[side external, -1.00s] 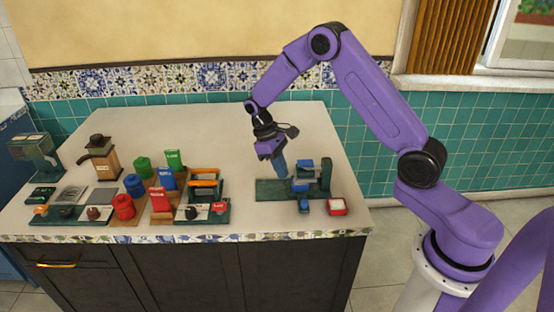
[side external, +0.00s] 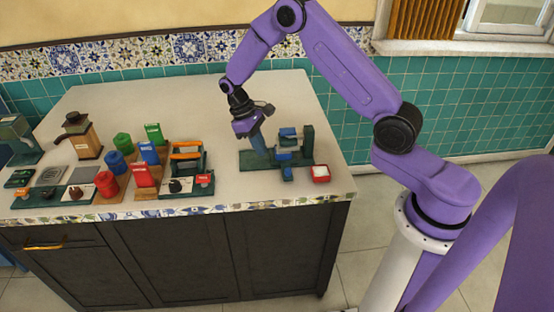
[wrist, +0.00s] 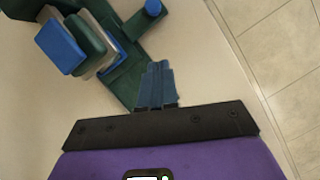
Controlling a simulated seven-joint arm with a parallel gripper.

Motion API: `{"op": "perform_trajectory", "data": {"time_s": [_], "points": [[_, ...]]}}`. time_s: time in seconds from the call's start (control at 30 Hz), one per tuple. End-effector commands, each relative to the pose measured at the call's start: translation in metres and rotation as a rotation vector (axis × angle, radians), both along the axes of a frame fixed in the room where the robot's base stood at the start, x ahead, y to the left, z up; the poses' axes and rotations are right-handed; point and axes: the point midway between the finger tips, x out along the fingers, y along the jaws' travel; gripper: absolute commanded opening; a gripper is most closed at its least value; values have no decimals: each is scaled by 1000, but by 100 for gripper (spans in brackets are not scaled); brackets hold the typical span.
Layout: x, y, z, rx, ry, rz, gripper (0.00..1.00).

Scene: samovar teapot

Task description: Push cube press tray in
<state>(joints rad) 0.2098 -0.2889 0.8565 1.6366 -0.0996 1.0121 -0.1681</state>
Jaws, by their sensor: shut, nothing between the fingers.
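The cube press in the side external view has a dark green base (side external: 301,162), a green upright post (side external: 308,139) and a blue upper block (side external: 288,132). A small blue part (side external: 287,173) sticks out at its front; I cannot tell for certain which part is the tray. My gripper (side external: 262,151) is shut and empty, pointing down over the left end of the base. In the wrist view, the shut fingertips (wrist: 158,66) lie beside the base's edge (wrist: 124,82). A blue block (wrist: 60,46), green and pale layers and a blue round knob (wrist: 154,7) show beyond. Contact is unclear.
A red box with white contents (side external: 320,174) stands right of the press. To the left are a rack with orange bars (side external: 187,151), red, blue and green canisters, and a wooden grinder (side external: 82,137). The counter behind the press is clear.

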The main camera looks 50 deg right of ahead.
Motion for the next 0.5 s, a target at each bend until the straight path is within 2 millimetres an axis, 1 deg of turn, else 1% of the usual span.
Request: {"op": "perform_trajectory", "data": {"time_s": [0.03,0.2,0.4,0.5], "points": [[-4,-1,-10,0,4,0,0],[-16,-5,-40,-1,4,-1,0],[-37,-12,-38,0,0,-1,0],[-44,-15,-38,-1,0,0,0]]}}
